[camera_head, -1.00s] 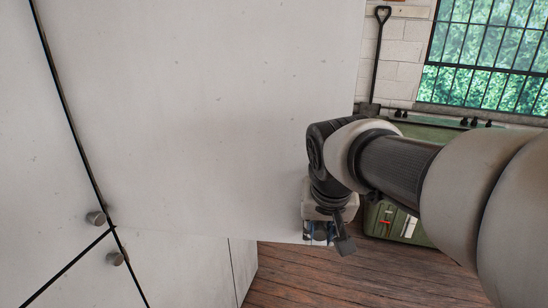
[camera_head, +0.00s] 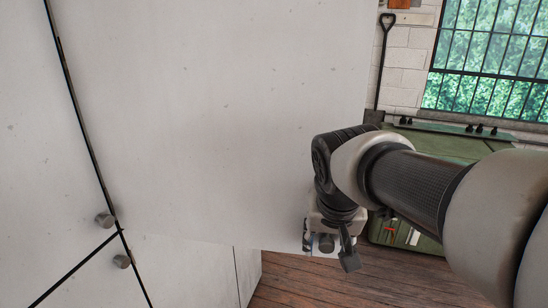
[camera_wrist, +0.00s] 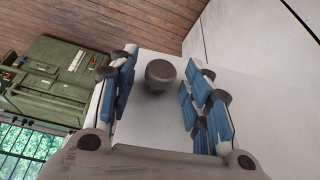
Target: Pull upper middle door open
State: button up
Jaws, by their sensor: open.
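The upper middle door (camera_head: 200,120) is a large white panel filling the middle of the head view. It stands swung out at an angle, its lower edge in front of the lower cabinet. My gripper (camera_head: 318,240) is at its lower right corner, partly hidden by my wrist. In the wrist view the door's white face (camera_wrist: 150,125) lies behind a dark round knob (camera_wrist: 160,75). My gripper's blue-padded fingers (camera_wrist: 160,82) are open, one on each side of the knob, with visible gaps. The knob is hidden in the head view.
A green case (camera_head: 400,232) stands behind my arm at right, also in the wrist view (camera_wrist: 65,80). Wooden floor (camera_head: 300,285) is bare below the door.

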jog(key=v, duration=1.2)
jog(key=shift+s, duration=0.1)
jog(key=s+f+n+b, duration=0.1)
jog(key=s+f+b, duration=0.3)
jog(key=f, duration=0.7)
jog(key=s+d+f+b, duration=0.1)
jog(key=s+f+b, duration=0.4)
jog(key=f, duration=0.5)
jog(key=s+d+f+n+y+b, duration=0.1)
jog(key=s+f+b, duration=0.4)
jog(key=f+b, duration=0.3)
notch_tip(320, 180, down, 4)
jog(key=shift+r+n, duration=0.15)
jog(key=shift+n, duration=0.15)
